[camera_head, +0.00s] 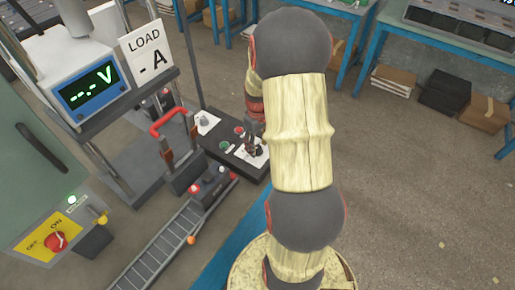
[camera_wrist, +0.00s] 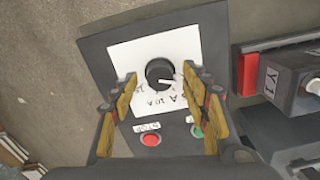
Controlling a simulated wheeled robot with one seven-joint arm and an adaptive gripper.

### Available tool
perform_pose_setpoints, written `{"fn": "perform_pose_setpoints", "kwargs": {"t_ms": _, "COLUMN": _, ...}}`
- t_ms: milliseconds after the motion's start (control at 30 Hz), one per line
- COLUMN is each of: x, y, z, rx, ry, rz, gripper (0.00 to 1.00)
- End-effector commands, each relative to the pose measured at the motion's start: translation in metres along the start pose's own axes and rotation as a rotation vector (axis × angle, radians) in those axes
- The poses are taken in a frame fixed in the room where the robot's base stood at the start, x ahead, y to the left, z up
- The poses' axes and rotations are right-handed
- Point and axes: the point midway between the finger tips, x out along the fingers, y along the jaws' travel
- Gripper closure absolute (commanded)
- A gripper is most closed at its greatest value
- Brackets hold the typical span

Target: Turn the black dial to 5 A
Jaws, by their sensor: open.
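The black dial (camera_wrist: 160,73) sits on a white scale plate (camera_wrist: 128,56) on a dark control box (camera_wrist: 95,50). In the wrist view its white pointer line points right and slightly down, in the picture. The scale's lettering is partly readable, with "10 A" below the dial; other marks are hidden by the fingers or too small. My gripper (camera_wrist: 160,98) is open, its fingers to the left and right of the dial and apart from it. In the head view my gripper (camera_head: 252,143) is at the box, largely hidden by my arm.
Below the dial are a red STOP button (camera_wrist: 150,139) and a green button (camera_wrist: 197,131). In the head view a display (camera_head: 91,89) reads "--.- V" and a sign (camera_head: 146,50) reads "LOAD - A".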

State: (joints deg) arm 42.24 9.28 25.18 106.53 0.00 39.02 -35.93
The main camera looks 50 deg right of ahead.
Motion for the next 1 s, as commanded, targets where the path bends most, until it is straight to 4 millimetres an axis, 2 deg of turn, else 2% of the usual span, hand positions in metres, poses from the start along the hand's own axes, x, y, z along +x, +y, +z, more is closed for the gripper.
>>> {"fn": "perform_pose_setpoints", "kwargs": {"t_ms": 100, "x": 0.0076, "y": 0.0000, "z": 0.0000, "rx": 0.000, "ry": 0.000, "rz": 0.000, "gripper": 0.54}}
{"fn": "perform_pose_setpoints", "kwargs": {"t_ms": 400, "x": 0.0084, "y": 0.0000, "z": 0.0000, "rx": 0.000, "ry": 0.000, "rz": 0.000, "gripper": 0.54}}
{"fn": "perform_pose_setpoints", "kwargs": {"t_ms": 1000, "x": 0.0084, "y": 0.0000, "z": 0.0000, "rx": 0.000, "ry": 0.000, "rz": 0.000, "gripper": 0.88}}
